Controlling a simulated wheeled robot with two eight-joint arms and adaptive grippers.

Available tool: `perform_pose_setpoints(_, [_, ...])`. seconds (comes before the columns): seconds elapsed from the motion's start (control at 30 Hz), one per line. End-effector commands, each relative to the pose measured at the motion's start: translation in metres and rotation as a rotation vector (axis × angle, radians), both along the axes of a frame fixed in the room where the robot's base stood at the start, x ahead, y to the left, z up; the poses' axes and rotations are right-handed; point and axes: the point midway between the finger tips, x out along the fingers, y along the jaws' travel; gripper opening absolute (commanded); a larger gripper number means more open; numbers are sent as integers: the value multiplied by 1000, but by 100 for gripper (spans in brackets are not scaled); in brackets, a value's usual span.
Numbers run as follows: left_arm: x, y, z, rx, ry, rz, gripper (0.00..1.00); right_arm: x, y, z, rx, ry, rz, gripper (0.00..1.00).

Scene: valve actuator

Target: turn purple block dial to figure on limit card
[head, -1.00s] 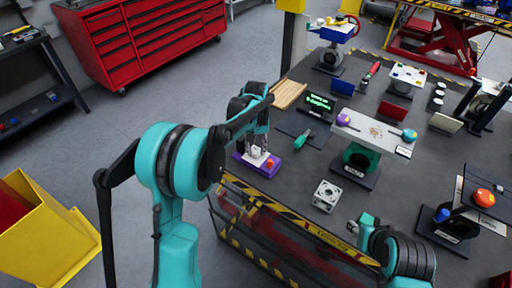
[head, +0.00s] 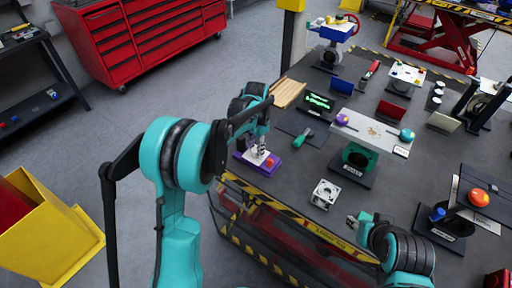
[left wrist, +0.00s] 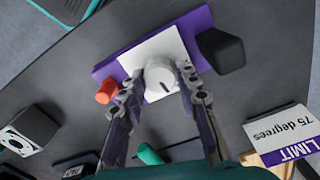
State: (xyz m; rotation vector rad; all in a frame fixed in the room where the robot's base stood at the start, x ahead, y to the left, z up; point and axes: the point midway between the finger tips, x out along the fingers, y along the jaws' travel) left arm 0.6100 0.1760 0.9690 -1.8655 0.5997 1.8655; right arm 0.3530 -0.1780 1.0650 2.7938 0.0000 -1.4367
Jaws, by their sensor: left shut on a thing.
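The purple block (head: 269,172) stands near the table's front left edge. In the left wrist view the purple block (left wrist: 198,19) carries a white plate (left wrist: 134,60) and a round white dial (left wrist: 160,74) with a dark pointer mark. My left gripper (head: 262,148) is over the block, its fingers on both sides of the dial and shut on it. The limit card (left wrist: 277,133) lies at the lower right of the left wrist view and reads "75 degrees" and "LIMIT". My right gripper (head: 354,221) is near the table's front edge; its finger state is unclear.
An orange knob (left wrist: 107,92) is beside the dial and a black piece (left wrist: 222,50) is at the block's other end. A green-handled tool (head: 302,138), a grey square part (head: 325,194) and a green stand (head: 357,158) are to the right.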

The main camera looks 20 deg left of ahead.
Motion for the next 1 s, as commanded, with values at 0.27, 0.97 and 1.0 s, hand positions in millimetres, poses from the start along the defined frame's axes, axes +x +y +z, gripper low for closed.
perform_pose_setpoints(0.27, [0, 0, 0, 0, 0, -164, 3, 0, 0, 2, 0, 0, 0, 40])
perform_pose_setpoints(0.97, [0, 0, 0, 1, -1, -251, 3, 0, 0, 3, 0, 0, 0, 40])
perform_pose_setpoints(1.0, [0, 0, 0, 1, -1, -251, 3, 0, 0, 3, 0, 0, 0, 40])
